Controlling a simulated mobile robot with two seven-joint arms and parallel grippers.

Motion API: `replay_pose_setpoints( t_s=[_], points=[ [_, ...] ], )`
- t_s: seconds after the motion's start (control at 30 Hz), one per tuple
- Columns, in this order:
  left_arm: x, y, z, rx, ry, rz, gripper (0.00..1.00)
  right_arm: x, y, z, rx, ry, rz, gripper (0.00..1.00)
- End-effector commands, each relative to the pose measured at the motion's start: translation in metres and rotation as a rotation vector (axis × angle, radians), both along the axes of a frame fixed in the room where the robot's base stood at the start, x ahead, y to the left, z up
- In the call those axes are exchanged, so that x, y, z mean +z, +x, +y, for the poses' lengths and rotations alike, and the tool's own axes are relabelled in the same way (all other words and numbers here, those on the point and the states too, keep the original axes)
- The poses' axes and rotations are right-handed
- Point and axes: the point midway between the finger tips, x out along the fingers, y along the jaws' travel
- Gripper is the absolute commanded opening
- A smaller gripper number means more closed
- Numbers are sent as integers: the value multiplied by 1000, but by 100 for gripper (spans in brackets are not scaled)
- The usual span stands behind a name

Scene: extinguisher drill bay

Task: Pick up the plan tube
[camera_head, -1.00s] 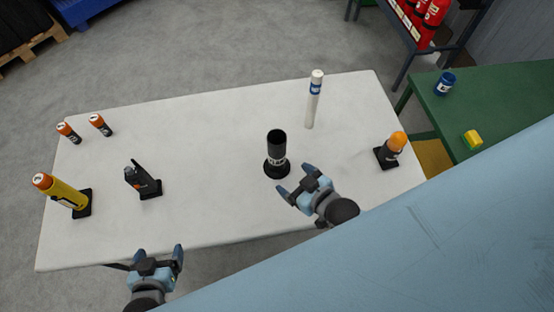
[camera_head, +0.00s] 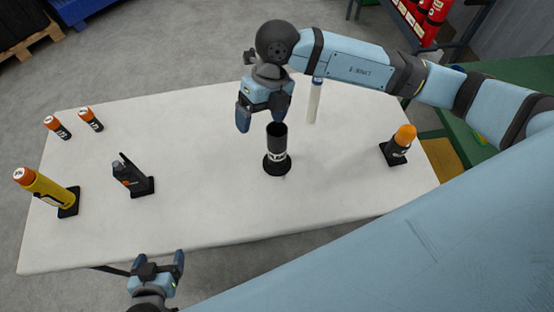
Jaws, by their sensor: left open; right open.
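The plan tube appears to be the white tube (camera_head: 314,103) with a blue band, standing at the back of the white table (camera_head: 215,215). My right arm hides its top. My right gripper (camera_head: 264,117) is open and empty, pointing down to the left of the tube and apart from it. It is just above and behind the black cylinder (camera_head: 277,150) on a round base. My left gripper (camera_head: 158,258) is open and empty at the table's front edge, far from the tube.
A yellow cylinder (camera_head: 46,189), a black handheld device (camera_head: 130,176) and two small orange-topped cylinders (camera_head: 57,127) are on the left. An orange-topped lamp (camera_head: 400,145) stands on the right. A green table (camera_head: 430,118) is beyond. The table's front middle is clear.

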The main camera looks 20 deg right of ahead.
Motion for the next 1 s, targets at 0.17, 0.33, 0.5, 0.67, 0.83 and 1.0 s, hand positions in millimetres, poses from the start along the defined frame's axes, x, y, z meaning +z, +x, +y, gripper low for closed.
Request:
replay_pose_setpoints(
  t_s=[0.17,0.33,0.5,0.67,0.83,1.0],
  points=[
    [-6,0,0,-1,1,0,89,10,30,-49,-74,-267,-118,85],
    [-3,0,0,-1,1,-1,89,-2,35,-57,-93,-314,-134,85],
    [1,1,1,-1,1,-1,89,-36,34,-57,-91,-312,-133,85],
    [3,1,1,-1,1,-2,89,-62,34,-56,-90,-310,-134,85],
    [4,1,1,0,2,-3,89,-74,34,-56,-89,-309,-135,85],
    [11,1,1,0,2,-2,89,-92,31,-52,-89,-308,-132,85]
  ],
)
